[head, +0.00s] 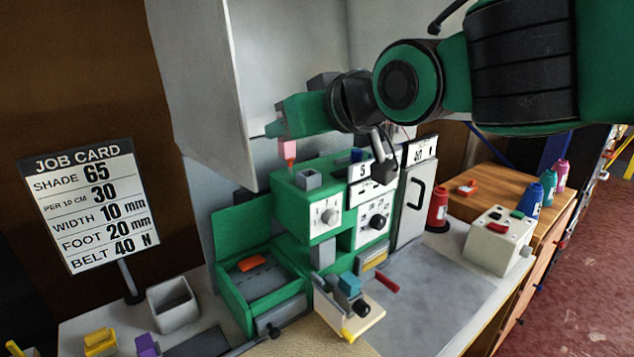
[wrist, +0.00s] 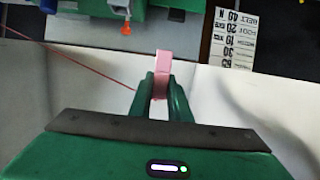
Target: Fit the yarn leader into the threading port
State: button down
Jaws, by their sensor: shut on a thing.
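The pink yarn leader (head: 288,151) hangs below my gripper (head: 284,134). In the wrist view the yarn leader (wrist: 162,72) is clamped between the two green fingers of my gripper (wrist: 161,88). A thin pink strand runs from it to the left. The green machine (head: 291,195) stands below, with a grey square open-topped socket (head: 308,179) on its top, which looks like the threading port. In the head view the leader appears above and slightly left of this socket, apart from it. The exact depth between them is hard to tell.
A green open box (head: 233,299) holds an orange piece (head: 252,263). A job card (head: 88,205) stands left, near a grey bin (head: 173,305). A tall grey panel (head: 214,90) rises behind the machine. The grey bench top (head: 430,290) at right is mostly clear.

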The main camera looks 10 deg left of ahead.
jog(key=w+f, duration=0.2)
jog(key=w, duration=0.1)
jog(key=w+f, duration=0.2)
jog(key=w, duration=0.2)
jog(key=w+d+f, duration=0.1)
jog(key=w+f, duration=0.2)
jog(key=w, duration=0.1)
jog(key=shift+w, duration=0.15)
jog(key=shift+f, duration=1.9)
jog(key=c, duration=1.7)
grip_release()
jog(key=shift+o, duration=0.2)
jog(key=v, duration=1.2)
jog(key=shift+r, duration=0.1)
